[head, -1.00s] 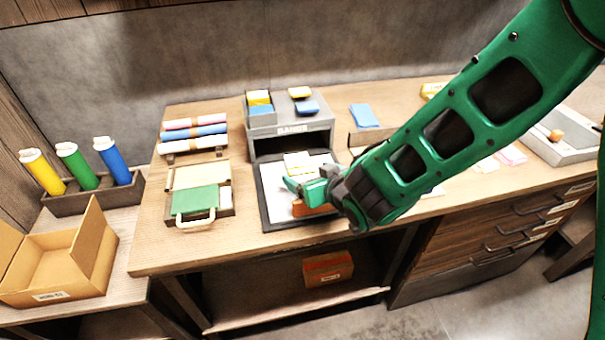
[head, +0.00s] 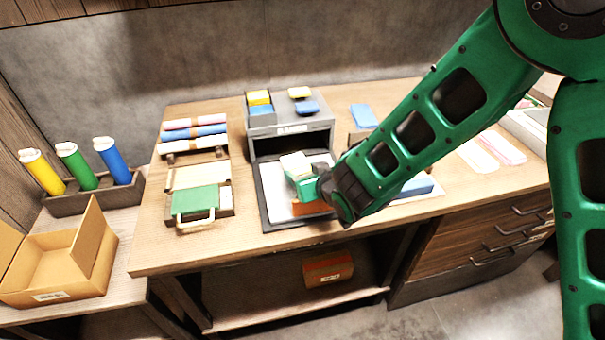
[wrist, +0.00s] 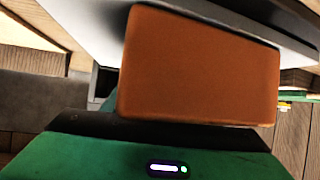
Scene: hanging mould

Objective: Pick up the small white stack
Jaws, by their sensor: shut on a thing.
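The small white stack (head: 295,164) shows in the head view at the tips of my gripper (head: 300,178), over the sheet on the printer's grey tray. The green jaws are shut on it; they hide its lower part. Whether it touches the tray is hard to tell. The stack does not show in the wrist view, where an orange-brown block (wrist: 200,68) fills the middle.
The orange-brown block also shows just below my gripper (head: 312,208). The dark-edged tray (head: 266,208) juts from the grey printer (head: 292,130). A blue block (head: 415,186) lies right. An open cardboard box (head: 60,265) stands lower left.

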